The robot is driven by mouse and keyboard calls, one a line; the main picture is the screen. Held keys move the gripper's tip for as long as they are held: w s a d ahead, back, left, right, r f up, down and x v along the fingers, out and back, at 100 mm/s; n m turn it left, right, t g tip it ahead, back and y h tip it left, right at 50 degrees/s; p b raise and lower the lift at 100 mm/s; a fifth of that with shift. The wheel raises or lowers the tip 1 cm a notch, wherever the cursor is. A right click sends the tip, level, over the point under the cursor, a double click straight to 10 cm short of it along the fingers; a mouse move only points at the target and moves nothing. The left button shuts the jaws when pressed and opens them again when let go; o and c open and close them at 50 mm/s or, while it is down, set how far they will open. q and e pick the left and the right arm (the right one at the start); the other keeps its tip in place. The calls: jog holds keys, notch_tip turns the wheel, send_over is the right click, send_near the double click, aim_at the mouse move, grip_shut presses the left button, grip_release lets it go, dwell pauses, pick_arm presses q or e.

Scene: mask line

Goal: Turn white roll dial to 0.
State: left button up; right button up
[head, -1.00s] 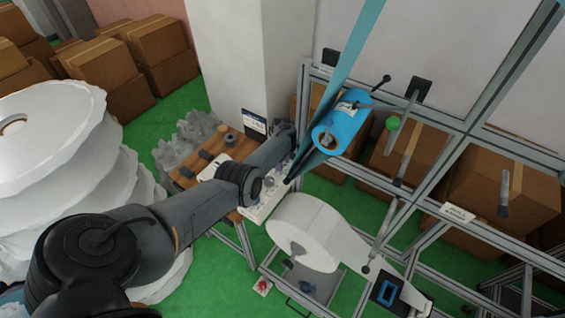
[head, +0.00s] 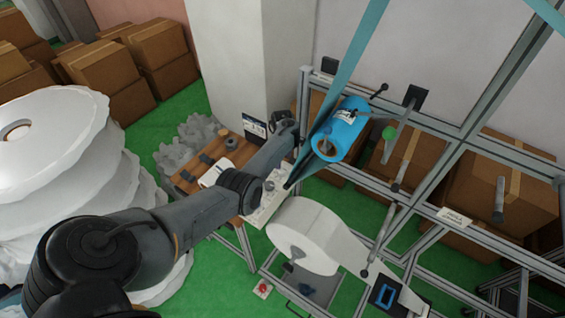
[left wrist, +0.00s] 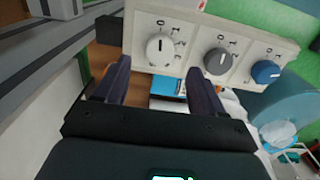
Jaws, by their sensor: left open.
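The white dial (left wrist: 160,48) is the leftmost of three dials on a white control panel (left wrist: 188,32) in the left wrist view. Numbers are printed around it, with 0 above it; I cannot clearly read its pointer. My left gripper (left wrist: 160,80) is open and empty, its fingers pointing at the panel just below the white dial, one to each side. I cannot tell whether they touch the panel. My right gripper is not in view.
A grey dial (left wrist: 217,61) and a blue dial (left wrist: 265,72) sit right of the white one. A blue roll (head: 341,130) and a white roll (head: 303,235) hang on the metal frame (head: 470,130). Stacked white rolls (head: 70,150) stand at the left.

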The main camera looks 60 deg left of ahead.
pick_arm(q)
jog(key=shift+r, duration=2.45)
jog(key=shift+s+r, duration=0.1)
